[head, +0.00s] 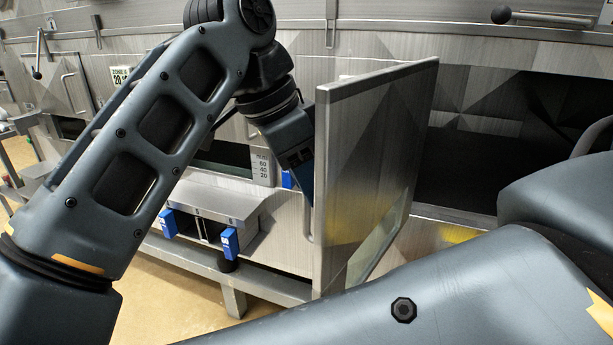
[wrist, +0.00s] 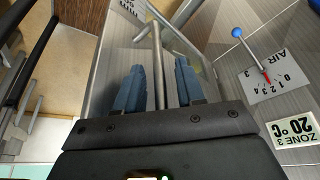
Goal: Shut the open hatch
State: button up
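The open hatch (head: 365,150) is a flat metal door with a window in its lower part, swung out from the dryer wall beside a dark opening (head: 480,150). Its bar handle (head: 309,225) shows at the left edge of the door in the head view. My gripper (head: 304,185) is on the left side of the hatch, partly hidden behind its edge. In the wrist view the two blue fingers of my gripper (wrist: 160,65) stand apart. The handle bar (wrist: 157,45) runs between them with a gap on each side. The hatch face (wrist: 105,75) lies beyond the fingers.
A lever with a blue knob (wrist: 237,33) and a zone sign (wrist: 293,129) are on the wall right of the fingers. A metal box with blue clips (head: 229,243) is left of the hatch. A black-knobbed lever (head: 502,15) is above the opening. Yellow floor (head: 180,290) shows lower left.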

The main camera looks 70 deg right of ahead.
jog(key=shift+c, duration=0.3)
grip_shut()
jog(key=shift+s, duration=0.1)
